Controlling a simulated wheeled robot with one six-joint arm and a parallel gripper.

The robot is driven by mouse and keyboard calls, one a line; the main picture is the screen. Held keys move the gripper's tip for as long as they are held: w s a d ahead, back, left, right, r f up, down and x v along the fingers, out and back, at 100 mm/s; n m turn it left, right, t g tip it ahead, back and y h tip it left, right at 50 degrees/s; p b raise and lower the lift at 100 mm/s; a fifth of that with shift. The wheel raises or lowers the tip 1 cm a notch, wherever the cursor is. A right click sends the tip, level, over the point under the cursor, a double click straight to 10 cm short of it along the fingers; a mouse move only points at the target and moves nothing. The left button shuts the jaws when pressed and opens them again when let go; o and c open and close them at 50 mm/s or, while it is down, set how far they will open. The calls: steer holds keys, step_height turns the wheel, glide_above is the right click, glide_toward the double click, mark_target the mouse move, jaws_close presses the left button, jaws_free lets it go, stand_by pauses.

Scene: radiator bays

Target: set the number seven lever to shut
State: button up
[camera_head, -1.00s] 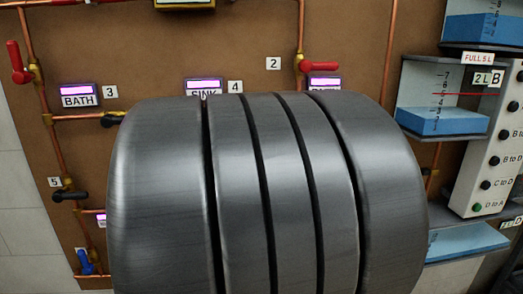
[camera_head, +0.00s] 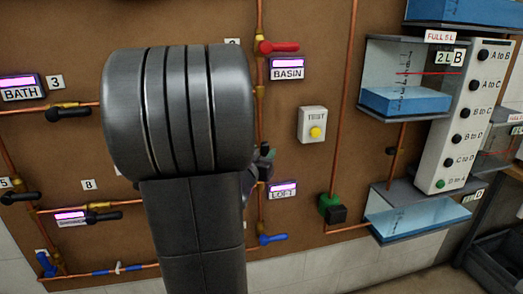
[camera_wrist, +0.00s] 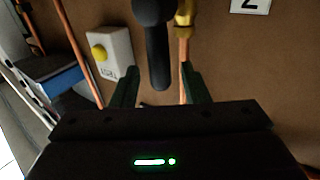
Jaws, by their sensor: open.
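In the wrist view a black lever (camera_wrist: 157,60) on a brass valve lies along its copper pipe, beside it. My gripper (camera_wrist: 160,90) is open, its two dark green fingers on either side of the lever's free end and the pipe, with no clear grip. In the head view my gripper (camera_head: 254,182) shows beside the right-hand pipe, mostly behind my arm. A dark piece (camera_head: 267,152), perhaps this lever, shows just above it. No tag reads clearly as seven. A white tag (camera_wrist: 250,5) is cut off at the wrist view's top edge.
A red lever (camera_head: 278,47) is higher on the same pipe and a blue lever (camera_head: 272,239) lower. A test box (camera_head: 312,124) with a yellow button is to the right, also in the wrist view (camera_wrist: 108,52). Water tanks (camera_head: 405,100) stand farther right. My arm hides the board's middle.

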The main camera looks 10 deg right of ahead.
steer(key=shift+x, duration=1.35)
steer(key=shift+c, duration=0.4)
jaws_close()
